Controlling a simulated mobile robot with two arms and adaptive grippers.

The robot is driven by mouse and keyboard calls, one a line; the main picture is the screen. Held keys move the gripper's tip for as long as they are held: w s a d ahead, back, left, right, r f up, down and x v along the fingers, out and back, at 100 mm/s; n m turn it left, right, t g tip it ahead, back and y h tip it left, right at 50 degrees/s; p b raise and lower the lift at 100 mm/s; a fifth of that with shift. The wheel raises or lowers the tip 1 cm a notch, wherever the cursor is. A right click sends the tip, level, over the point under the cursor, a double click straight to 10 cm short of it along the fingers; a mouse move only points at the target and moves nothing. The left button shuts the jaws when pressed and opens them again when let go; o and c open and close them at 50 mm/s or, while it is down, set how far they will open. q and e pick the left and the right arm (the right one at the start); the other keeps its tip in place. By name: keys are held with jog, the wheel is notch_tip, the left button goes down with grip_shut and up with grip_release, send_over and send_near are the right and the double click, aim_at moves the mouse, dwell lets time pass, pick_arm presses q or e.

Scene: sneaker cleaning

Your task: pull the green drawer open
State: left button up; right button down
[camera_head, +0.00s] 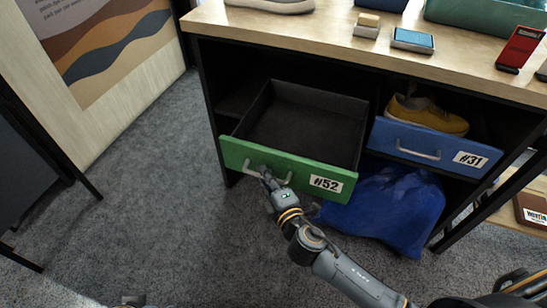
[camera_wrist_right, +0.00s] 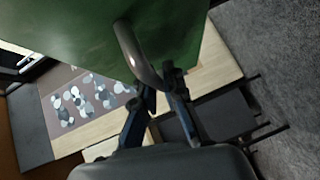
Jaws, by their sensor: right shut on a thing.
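The green drawer (camera_head: 290,165), labelled #52, is pulled well out of the cabinet. Its dark inside is bare and empty. Its curved metal handle (camera_head: 268,173) is on the left half of the front. My right gripper (camera_head: 266,176) is shut on this handle, reaching it from below and in front. In the right wrist view the handle (camera_wrist_right: 136,54) comes down from the green front to between my right fingers (camera_wrist_right: 160,92). The fingers partly hide the handle's end.
A blue drawer (camera_head: 432,145), labelled #31, holds a yellow shoe (camera_head: 428,115) to the right. A blue bag (camera_head: 385,208) lies below. Small items stand on the wooden top (camera_head: 300,30). The grey carpet (camera_head: 150,200) at left is clear.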

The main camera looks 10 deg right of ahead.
jog(key=shift+s+a, duration=0.6)
jog(key=shift+s, duration=0.35)
jog(key=c, duration=1.7)
grip_release()
jog(key=v, duration=1.2)
jog(key=shift+a, duration=0.1)
